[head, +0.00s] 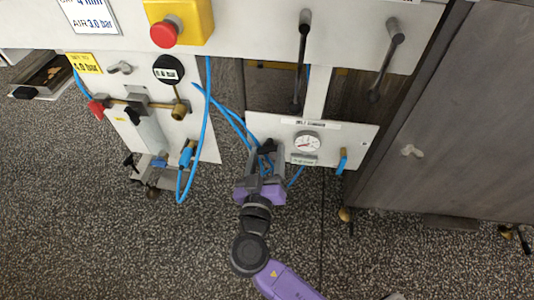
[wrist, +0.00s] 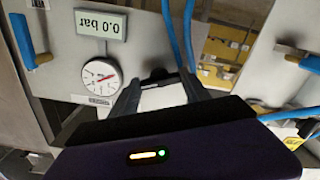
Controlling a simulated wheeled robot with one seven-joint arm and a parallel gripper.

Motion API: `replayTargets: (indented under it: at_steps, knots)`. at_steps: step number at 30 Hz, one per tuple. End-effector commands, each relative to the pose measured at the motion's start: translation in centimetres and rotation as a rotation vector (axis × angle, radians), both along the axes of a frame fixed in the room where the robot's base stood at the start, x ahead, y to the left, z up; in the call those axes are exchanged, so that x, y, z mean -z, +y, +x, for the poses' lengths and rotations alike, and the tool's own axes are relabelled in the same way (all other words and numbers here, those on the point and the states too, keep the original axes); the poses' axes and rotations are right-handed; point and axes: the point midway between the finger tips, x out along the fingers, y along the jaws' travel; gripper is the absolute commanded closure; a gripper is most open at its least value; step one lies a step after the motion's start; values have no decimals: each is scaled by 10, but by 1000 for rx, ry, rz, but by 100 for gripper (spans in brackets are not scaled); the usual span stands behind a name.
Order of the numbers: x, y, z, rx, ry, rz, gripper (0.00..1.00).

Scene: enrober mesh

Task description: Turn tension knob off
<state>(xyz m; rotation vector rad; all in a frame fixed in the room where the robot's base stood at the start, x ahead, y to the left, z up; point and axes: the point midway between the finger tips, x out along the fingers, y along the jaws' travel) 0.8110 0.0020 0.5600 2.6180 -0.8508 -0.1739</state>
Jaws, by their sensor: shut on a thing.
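The tension knob (head: 268,146) is a small black knob on the white belt tension panel (head: 355,135), left of a round dial gauge (head: 306,143). My gripper (head: 264,163) reaches up to it from below and is shut on it. In the wrist view the two dark fingers (wrist: 160,90) stand either side of a pale block with a dark top (wrist: 157,76); much of the knob is hidden. The gauge (wrist: 101,76) and a display (wrist: 101,24) appear upside down there; the display seems to read 0.0 bar.
Blue hoses (head: 207,125) hang left of my gripper. A blue-handled valve (head: 342,160) is on the panel's right. A red stop button (head: 165,33) on a yellow box and a black 0.6 bar gauge (head: 168,69) are upper left. The floor (head: 130,240) in front is clear.

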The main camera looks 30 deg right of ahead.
Motion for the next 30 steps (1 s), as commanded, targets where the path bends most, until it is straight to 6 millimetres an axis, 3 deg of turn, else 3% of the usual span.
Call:
replayTargets:
  at_steps: [30]
  knots:
    - [-3, 1, 0, -1, 517, -712, 86]
